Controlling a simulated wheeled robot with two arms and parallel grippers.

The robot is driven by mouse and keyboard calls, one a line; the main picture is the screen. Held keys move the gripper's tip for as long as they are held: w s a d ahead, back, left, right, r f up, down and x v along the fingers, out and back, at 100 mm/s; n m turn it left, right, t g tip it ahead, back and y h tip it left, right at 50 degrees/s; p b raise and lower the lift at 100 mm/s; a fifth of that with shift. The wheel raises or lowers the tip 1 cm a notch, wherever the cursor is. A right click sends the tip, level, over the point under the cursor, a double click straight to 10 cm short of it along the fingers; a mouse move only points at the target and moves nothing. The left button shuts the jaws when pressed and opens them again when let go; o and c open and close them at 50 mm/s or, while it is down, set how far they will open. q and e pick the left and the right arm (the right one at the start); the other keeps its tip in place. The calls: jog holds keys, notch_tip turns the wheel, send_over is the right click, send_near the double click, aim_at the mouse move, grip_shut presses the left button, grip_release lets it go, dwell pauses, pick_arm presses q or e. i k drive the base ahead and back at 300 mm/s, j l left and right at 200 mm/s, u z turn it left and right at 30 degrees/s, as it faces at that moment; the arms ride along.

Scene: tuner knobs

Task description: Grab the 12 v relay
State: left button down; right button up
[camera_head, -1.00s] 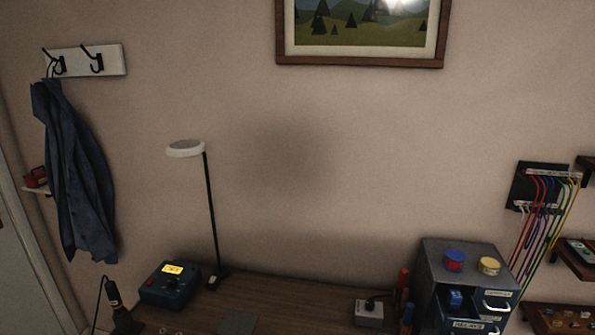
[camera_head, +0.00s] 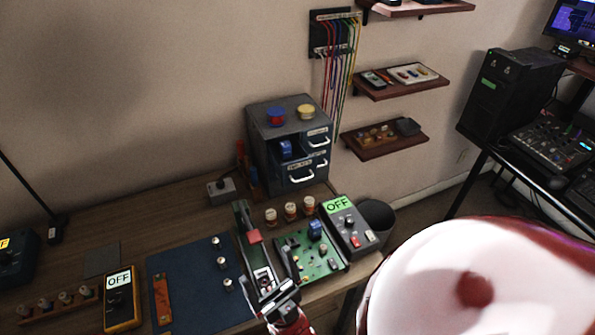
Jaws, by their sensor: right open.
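A small blue block (camera_head: 285,148), which looks like a relay, sits in the open drawer of the grey drawer cabinet (camera_head: 259,160). Another blue block (camera_head: 315,228) stands on the green circuit board (camera_head: 322,262). The print on both is too small to read, so I cannot tell which is the 12 V one. My right gripper (camera_head: 277,276) is open and empty at the front of the table, in front of the green board and well short of the cabinet. It hides part of the board's near left side. My left gripper is out of view.
A device with a green OFF display (camera_head: 338,204) stands right of the board, and a blue mat (camera_head: 190,290) lies to its left. Several small jars (camera_head: 290,211) stand behind the board. Wall shelves (camera_head: 400,83) hang to the right.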

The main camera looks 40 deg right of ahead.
aim_at(315, 227)
jog(key=z, duration=1.25)
